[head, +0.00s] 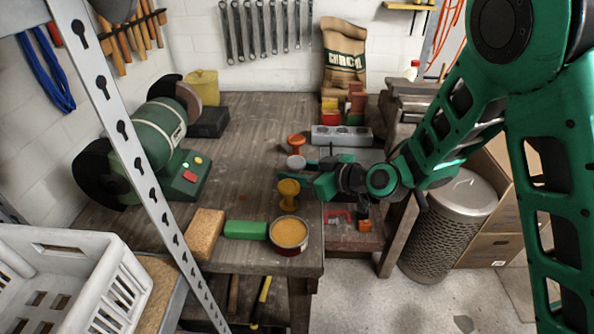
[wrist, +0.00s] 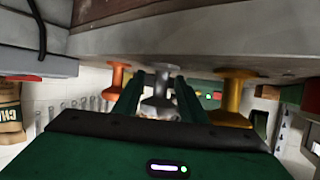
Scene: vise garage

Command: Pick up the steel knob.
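The steel knob (head: 296,162) is a grey, round-ended knob at the right edge of the workbench, between a copper-orange knob (head: 296,141) and a brass-yellow knob (head: 288,190). My gripper (head: 308,170) reaches it from the right. In the wrist view, which looks upside down, the steel knob (wrist: 160,92) stands between the two green fingers of my gripper (wrist: 158,90). The fingers are apart, one on each side, with a small gap visible beside its narrow neck. The copper knob (wrist: 117,80) and the brass knob (wrist: 232,97) are just outside the fingers.
A red-rimmed tin (head: 289,235), green block (head: 246,229) and tan block (head: 204,233) lie at the bench's front. A bench grinder (head: 156,137) stands left. The middle of the bench is clear. A mesh bin (head: 449,230) stands right.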

